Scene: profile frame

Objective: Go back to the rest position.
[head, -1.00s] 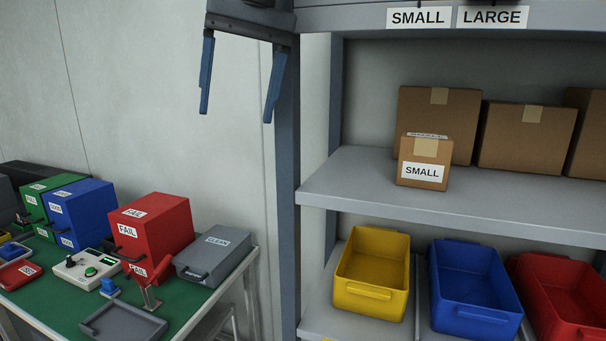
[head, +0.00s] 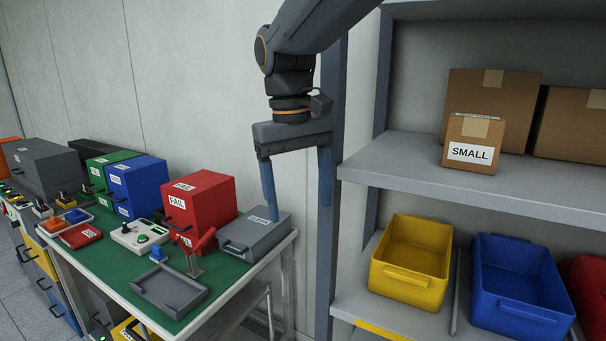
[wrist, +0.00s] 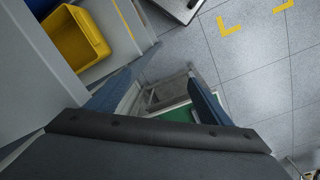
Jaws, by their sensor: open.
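My gripper (head: 297,180) hangs from the arm in the upper middle of the head view, pointing down. Its two blue fingers are wide apart with nothing between them. It appears in front of the shelf's upright post and the right end of the green-topped workbench (head: 226,272). In the wrist view my gripper (wrist: 160,100) also shows open and empty, with part of the bench and the floor beyond the fingers.
The shelf (head: 480,192) at right holds a SMALL box (head: 470,153), with yellow (head: 408,280) and blue (head: 515,310) bins below. Red drawers (head: 200,205) and a grey CLEAN case (head: 255,236) stand on the bench. Yellow marks (wrist: 230,26) lie on open floor.

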